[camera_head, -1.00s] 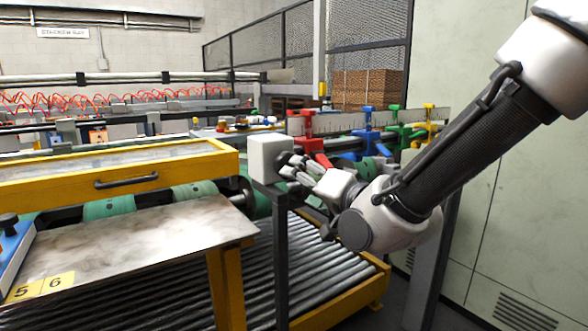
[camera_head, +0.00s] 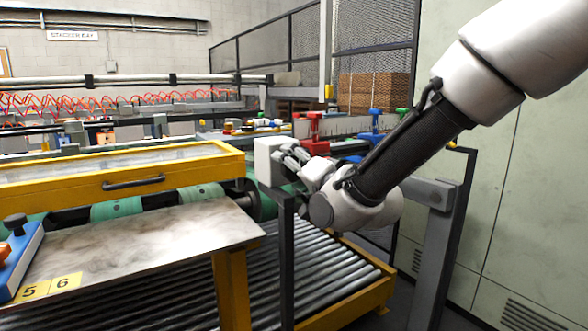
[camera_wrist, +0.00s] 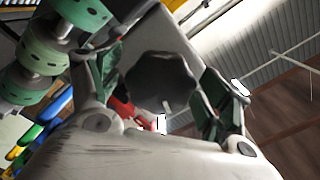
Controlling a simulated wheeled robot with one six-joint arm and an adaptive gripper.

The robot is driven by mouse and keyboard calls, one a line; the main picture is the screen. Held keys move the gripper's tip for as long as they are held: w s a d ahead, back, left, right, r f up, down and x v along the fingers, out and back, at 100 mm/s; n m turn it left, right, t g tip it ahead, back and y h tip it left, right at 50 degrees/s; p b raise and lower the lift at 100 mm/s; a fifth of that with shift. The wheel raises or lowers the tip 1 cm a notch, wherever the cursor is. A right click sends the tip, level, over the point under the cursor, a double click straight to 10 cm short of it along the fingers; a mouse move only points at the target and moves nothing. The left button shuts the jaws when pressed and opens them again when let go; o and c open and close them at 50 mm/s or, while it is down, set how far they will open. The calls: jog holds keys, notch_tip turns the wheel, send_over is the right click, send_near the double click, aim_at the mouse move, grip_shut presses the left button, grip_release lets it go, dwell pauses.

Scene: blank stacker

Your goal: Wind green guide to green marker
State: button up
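A dark scalloped knob (camera_wrist: 158,82) sits on the face of a light grey box (camera_head: 270,160), between my gripper's fingers in the wrist view. My gripper (camera_wrist: 168,100) is open around the knob, with a gap visible at least on the right. In the head view my gripper (camera_head: 292,160) is at the box's right side and hides the knob. The green guide (camera_head: 402,113) shows only a small top part behind my arm. Red (camera_head: 315,130) and blue (camera_head: 375,125) guides stand left of it along a pale ruler-like rail (camera_head: 345,127). I cannot make out the green marker.
A yellow-framed conveyor cover (camera_head: 120,172) and a metal table (camera_head: 130,240) stand at the left. A roller conveyor (camera_head: 325,275) runs below the box. A dark post (camera_head: 287,260) stands under the box. A pale cabinet wall (camera_head: 500,200) is at the right.

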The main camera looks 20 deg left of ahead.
jog(key=c, duration=0.9)
jog(key=shift+c, duration=0.2)
jog(key=shift+n, duration=0.4)
jog(key=n, duration=0.3)
jog(key=shift+n, duration=0.4)
jog(key=n, duration=0.4)
jog(key=shift+n, duration=0.3)
jog(key=o, duration=1)
jog(key=shift+s+d, duration=0.1)
